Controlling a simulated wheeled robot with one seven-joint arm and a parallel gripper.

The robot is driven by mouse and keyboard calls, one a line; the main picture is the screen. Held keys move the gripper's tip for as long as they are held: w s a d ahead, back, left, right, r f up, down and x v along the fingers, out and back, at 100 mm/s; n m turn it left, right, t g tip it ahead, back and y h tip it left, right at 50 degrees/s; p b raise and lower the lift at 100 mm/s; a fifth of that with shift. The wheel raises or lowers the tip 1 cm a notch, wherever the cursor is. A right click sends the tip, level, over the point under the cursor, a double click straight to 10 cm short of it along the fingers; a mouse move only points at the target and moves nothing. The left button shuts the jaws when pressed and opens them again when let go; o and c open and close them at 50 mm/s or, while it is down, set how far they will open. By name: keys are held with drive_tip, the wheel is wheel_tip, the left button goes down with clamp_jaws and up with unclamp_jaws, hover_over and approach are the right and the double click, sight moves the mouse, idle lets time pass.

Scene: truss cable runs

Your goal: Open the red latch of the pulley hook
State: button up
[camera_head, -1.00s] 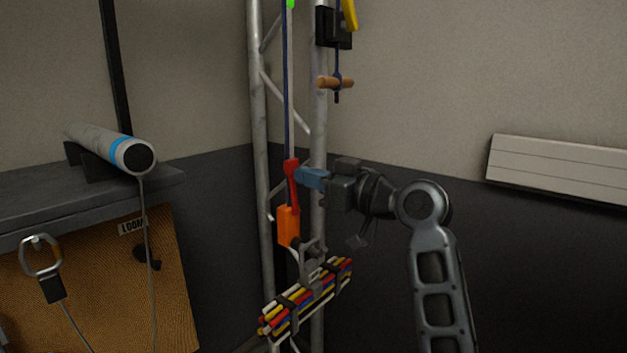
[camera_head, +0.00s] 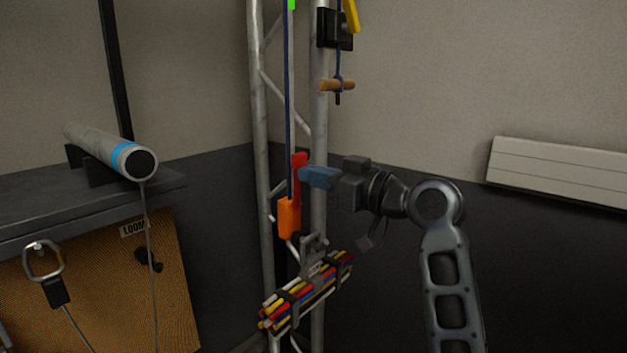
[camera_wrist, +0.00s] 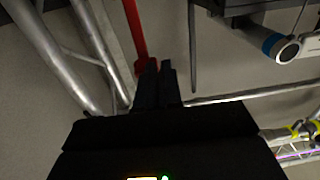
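The pulley hook has an orange body (camera_head: 289,217) hanging on a blue line in front of the truss. Its red latch (camera_head: 299,176) stands almost upright, rising above the orange body at its right side. My gripper (camera_head: 306,174), with blue fingers, comes from the right and its tips meet or nearly meet the latch. In the wrist view the two dark fingers (camera_wrist: 158,78) are close together, with the red latch (camera_wrist: 138,35) running down to the left finger. I see no red between the fingers. Below hangs a bundle of coloured cables (camera_head: 306,292) from a metal hook.
The truss (camera_head: 319,130) stands right behind the hook. A wooden toggle (camera_head: 337,86) hangs above from a black bracket (camera_head: 334,28). A bench (camera_head: 60,205) with a grey cylinder (camera_head: 110,148) is at left. The space right of my arm is clear to the wall.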

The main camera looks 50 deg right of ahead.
drive_tip(key=shift+h, duration=0.3)
drive_tip(key=shift+s+d+r+p, duration=0.2)
drive_tip(key=shift+s+r+p, duration=0.3)
drive_tip(key=shift+s+r, duration=0.35)
drive_tip(key=shift+s+d+r+p, duration=0.25)
drive_tip(key=shift+s+r+p, duration=0.3)
drive_tip(key=shift+s+r, duration=0.2)
drive_tip(key=shift+s+d+r+p, duration=0.2)
drive_tip(key=shift+s+r+p, duration=0.3)
drive_tip(key=shift+s+r, duration=0.35)
drive_tip(key=shift+o, duration=0.2)
drive_tip(key=o, duration=0.5)
drive_tip(key=s, duration=0.3)
drive_tip(key=s+b, duration=0.1)
drive_tip(key=s, duration=0.2)
drive_tip(key=shift+s+a+f, duration=0.1)
drive_tip(key=shift+s+f, duration=0.05)
drive_tip(key=shift+f, duration=0.05)
drive_tip(key=shift+s+a+b, duration=0.15)
drive_tip(key=shift+s+b, duration=0.15)
drive_tip(key=shift+s, duration=0.15)
